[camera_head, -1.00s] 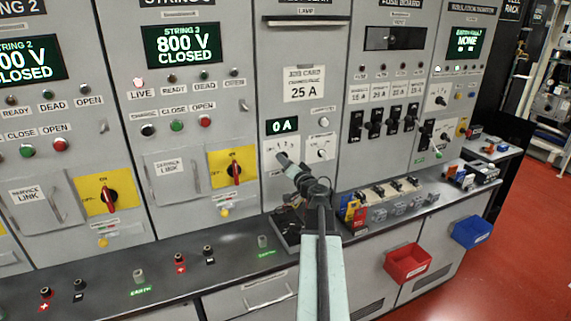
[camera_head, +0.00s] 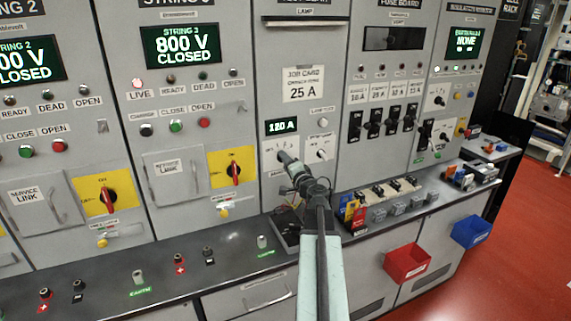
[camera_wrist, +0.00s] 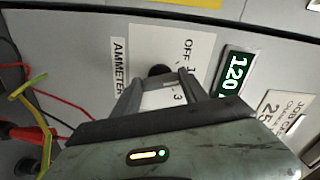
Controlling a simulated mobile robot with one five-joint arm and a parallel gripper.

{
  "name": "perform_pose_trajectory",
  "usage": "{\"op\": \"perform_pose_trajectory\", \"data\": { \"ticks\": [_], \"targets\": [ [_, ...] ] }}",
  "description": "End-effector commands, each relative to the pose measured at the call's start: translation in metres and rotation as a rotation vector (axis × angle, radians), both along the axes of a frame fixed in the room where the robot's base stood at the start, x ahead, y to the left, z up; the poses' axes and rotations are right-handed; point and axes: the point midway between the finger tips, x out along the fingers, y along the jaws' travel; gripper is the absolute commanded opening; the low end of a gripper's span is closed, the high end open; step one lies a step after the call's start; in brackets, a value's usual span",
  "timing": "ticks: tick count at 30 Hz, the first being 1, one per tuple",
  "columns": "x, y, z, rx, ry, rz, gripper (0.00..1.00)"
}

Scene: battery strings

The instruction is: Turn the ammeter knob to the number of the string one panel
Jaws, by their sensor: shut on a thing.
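The ammeter knob (camera_wrist: 160,71) is a small dark knob on a white dial plate (camera_wrist: 196,45) with "OFF", "1" and "3" legible in the wrist view. My gripper (camera_wrist: 160,78) is shut on the knob, one finger on each side. In the head view my gripper (camera_head: 286,160) covers the knob and part of its dial. The exact number the knob points to is hidden. The ammeter display (camera_head: 281,126) above the dial reads 120 A; it also shows in the wrist view (camera_wrist: 232,76). The "AMMETER" label (camera_wrist: 119,66) is beside the dial.
A second small dial (camera_head: 320,154) is just right of the ammeter dial. A job card (camera_head: 304,85) reads 25 A. The string 3 panel (camera_head: 181,45) reads 800 V CLOSED. The bench (camera_head: 225,262) below holds terminals, fuses and a dark tray with leads.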

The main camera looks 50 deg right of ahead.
Motion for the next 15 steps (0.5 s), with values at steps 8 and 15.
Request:
{"op": "perform_pose_trajectory", "data": {
  "ticks": [8, 15],
  "targets": [
    [-0.0002, 0.0003, -0.0003, 0.059, -0.023, 0.0, 0.1],
    [-0.0001, 0.0005, -0.0004, 0.064, -0.025, 0.0, 0.1]
  ]
}}
